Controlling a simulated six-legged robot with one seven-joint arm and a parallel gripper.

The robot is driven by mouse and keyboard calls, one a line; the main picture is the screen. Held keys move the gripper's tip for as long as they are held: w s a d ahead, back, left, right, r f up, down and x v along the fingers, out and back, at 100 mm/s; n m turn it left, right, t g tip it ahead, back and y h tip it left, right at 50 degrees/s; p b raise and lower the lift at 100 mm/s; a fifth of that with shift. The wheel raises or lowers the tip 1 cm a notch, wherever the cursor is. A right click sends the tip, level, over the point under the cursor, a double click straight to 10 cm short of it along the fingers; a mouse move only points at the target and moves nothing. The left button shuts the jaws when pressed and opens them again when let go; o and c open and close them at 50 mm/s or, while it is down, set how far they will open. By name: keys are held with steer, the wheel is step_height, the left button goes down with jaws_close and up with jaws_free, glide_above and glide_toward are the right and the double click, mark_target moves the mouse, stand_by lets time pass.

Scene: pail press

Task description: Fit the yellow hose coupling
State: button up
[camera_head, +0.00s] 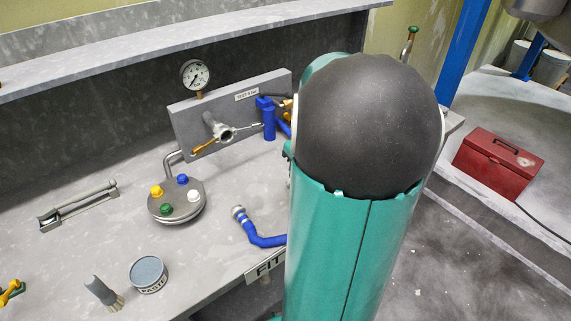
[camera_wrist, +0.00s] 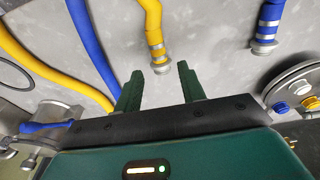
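The yellow hose coupling (camera_wrist: 160,60) is a yellow hose end with a pale metal collar. In the wrist view it lies just beyond my gripper (camera_wrist: 159,74), lined up with the gap between the two green fingers. The fingers are open and nothing is visibly held; I cannot tell how far the coupling is below the fingertips. In the head view my own arm hides my gripper and this coupling. A grey panel (camera_head: 190,130) stands at the back of the bench with a metal spout (camera_head: 222,132) sticking out of it.
A blue hose coupling (camera_head: 239,213) lies on the bench and shows in the wrist view (camera_wrist: 264,42). A round metal plate with coloured knobs (camera_head: 165,214), a gauge (camera_head: 195,74), a paste tin (camera_head: 148,274), a brush (camera_head: 104,292) and a grey tool (camera_head: 78,204) are around. A red toolbox (camera_head: 497,165) stands at right.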

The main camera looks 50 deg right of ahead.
steer(key=shift+s+d, duration=0.2)
steer(key=shift+s, duration=0.15)
steer(key=shift+w+a+f, duration=0.15)
steer(key=shift+w+f, duration=0.25)
steer(key=shift+w, duration=0.1)
steer(key=f, duration=0.7)
steer(key=shift+w+d+f, duration=0.1)
steer(key=shift+w+d, duration=0.15)
steer(key=c, duration=0.8)
steer(key=shift+r, duration=2.6)
steer(key=shift+c, duration=0.3)
